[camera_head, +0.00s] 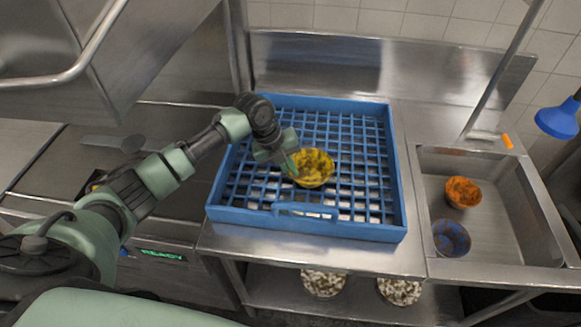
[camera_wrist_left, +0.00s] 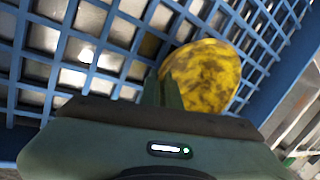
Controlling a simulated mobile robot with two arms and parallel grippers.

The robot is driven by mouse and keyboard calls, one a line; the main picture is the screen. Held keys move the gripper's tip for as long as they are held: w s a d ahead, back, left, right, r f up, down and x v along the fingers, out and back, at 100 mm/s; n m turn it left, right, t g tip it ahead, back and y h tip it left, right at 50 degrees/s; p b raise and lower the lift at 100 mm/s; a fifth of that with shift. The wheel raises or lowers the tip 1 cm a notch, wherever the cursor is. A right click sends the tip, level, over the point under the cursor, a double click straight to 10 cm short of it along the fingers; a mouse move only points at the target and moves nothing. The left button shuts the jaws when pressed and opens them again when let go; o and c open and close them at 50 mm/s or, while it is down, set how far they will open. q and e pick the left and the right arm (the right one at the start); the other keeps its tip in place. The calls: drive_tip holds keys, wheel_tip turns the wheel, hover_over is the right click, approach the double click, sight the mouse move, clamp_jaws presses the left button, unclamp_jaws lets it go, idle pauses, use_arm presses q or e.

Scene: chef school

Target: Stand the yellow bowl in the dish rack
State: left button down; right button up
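The yellow bowl (camera_head: 316,170), with dark smudges, is over the grid of the blue dish rack (camera_head: 372,232), near its middle. It looks open side up and slightly tilted; whether its base touches the grid I cannot tell. My left gripper (camera_head: 291,168) is at the bowl's left rim. In the left wrist view its fingers (camera_wrist_left: 164,92) are close together, with the rim of the bowl (camera_wrist_left: 205,75) at their tips, so it appears shut on the rim. The rack's bars (camera_wrist_left: 110,45) lie behind. My right gripper is not in view.
A sink (camera_head: 490,215) at the right holds an orange bowl (camera_head: 462,192) and a blue bowl (camera_head: 451,238). Two pale speckled bowls (camera_head: 323,283) sit on the shelf below. A raised metal hood (camera_head: 130,60) stands at left. The rest of the rack is empty.

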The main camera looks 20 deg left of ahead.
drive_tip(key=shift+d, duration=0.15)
use_arm(q)
drive_tip(key=shift+f, duration=0.1)
drive_tip(key=c, duration=1.6)
unclamp_jaws()
drive_tip(key=shift+c, duration=0.2)
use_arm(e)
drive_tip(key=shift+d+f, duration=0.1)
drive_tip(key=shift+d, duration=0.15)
